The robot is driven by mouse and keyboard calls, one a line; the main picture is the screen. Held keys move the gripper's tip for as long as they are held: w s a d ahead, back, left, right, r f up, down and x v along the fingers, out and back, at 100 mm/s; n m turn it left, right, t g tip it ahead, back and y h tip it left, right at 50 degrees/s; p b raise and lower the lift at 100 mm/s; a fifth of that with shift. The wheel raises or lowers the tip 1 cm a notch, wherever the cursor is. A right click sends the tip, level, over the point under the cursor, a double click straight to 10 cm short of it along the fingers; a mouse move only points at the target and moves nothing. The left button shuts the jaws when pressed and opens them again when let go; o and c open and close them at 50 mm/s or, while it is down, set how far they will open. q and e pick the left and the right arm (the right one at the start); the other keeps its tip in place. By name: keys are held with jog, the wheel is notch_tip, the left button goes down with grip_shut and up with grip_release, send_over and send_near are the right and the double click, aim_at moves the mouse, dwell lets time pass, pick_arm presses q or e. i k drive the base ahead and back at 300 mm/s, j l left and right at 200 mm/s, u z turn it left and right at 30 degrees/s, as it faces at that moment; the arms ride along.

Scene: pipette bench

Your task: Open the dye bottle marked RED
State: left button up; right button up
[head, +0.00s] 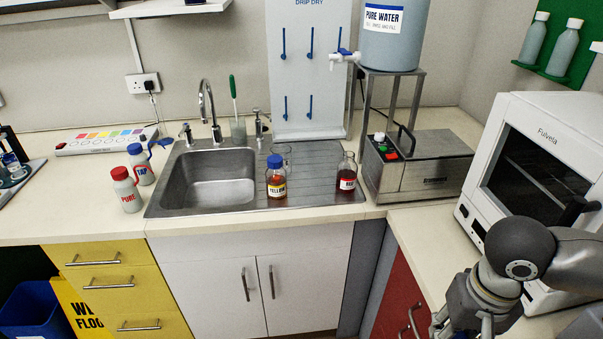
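The dye bottle marked RED (347,181) stands upright at the right end of the sink's ribbed drainboard. It is clear glass with dark red liquid and a red and white label. Its neck looks clear and pale, and I see no coloured cap on it. A similar bottle marked YELLOW (277,180) stands to its left with a blue cap on. My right gripper (484,326) is at the bottom right, well away from both bottles. Its fingertips are cut off or too dark to read, with a small bluish patch there. My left gripper is out of view.
A metal sink (208,185) with a tap lies left of the bottles. A steel heater box (420,165) and a water tank (393,40) on a stand are behind and right of the RED bottle. A white oven (512,110) stands at right.

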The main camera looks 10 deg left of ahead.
aim_at(348, 168)
jog(key=i+j+u, duration=0.25)
jog(key=i+j, duration=0.15)
jog(key=i, duration=0.3)
jog(key=i+j+u, duration=0.15)
jog(key=i, duration=0.25)
jog(key=i+l+u, duration=0.15)
jog(key=i+l, duration=0.1)
jog(key=i, duration=0.1)
